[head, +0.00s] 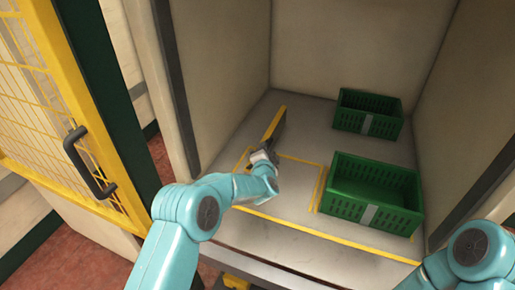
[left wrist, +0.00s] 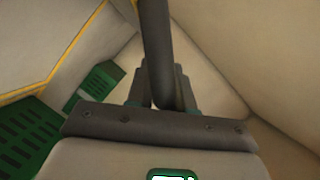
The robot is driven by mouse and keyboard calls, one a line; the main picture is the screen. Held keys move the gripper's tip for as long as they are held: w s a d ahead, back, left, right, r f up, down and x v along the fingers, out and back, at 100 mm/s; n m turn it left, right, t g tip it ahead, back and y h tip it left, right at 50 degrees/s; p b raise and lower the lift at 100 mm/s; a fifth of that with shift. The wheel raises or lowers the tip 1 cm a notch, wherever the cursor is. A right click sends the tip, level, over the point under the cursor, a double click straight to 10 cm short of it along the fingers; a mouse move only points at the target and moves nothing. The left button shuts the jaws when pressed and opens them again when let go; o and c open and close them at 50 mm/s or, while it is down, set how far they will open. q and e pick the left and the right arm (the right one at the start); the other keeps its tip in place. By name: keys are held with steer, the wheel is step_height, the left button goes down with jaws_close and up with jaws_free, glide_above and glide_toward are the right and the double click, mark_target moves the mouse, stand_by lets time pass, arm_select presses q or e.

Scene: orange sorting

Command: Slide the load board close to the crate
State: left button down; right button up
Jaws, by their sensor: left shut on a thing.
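The load board, a narrow yellow-topped piece with a dark side (head: 276,121), stands at the left of the bay floor. My left gripper (head: 264,153) is at its near end, shut on it. In the left wrist view a dark bar (left wrist: 156,45) runs down between the fingers of the left gripper (left wrist: 160,95). The near green crate (head: 371,190) stands to the right, with a clear gap of floor between it and the board. It also seems to show at the left of the left wrist view (left wrist: 28,140). My right gripper is out of view.
A second green crate (head: 367,114) stands behind the near one. Yellow lines (head: 300,160) mark the grey floor (head: 285,178). Bay walls stand at the left, back and right. A yellow mesh door (head: 45,95) with a dark handle (head: 88,165) stands open at left.

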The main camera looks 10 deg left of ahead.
arm_select(q)
steer(key=s+d+p, duration=0.1)
steer(key=s+d, duration=0.2)
steer(key=d, duration=1.4)
steer(key=shift+s+d, duration=0.15)
steer(key=shift+s, duration=0.05)
steer(key=c, duration=1.1)
jaws_free()
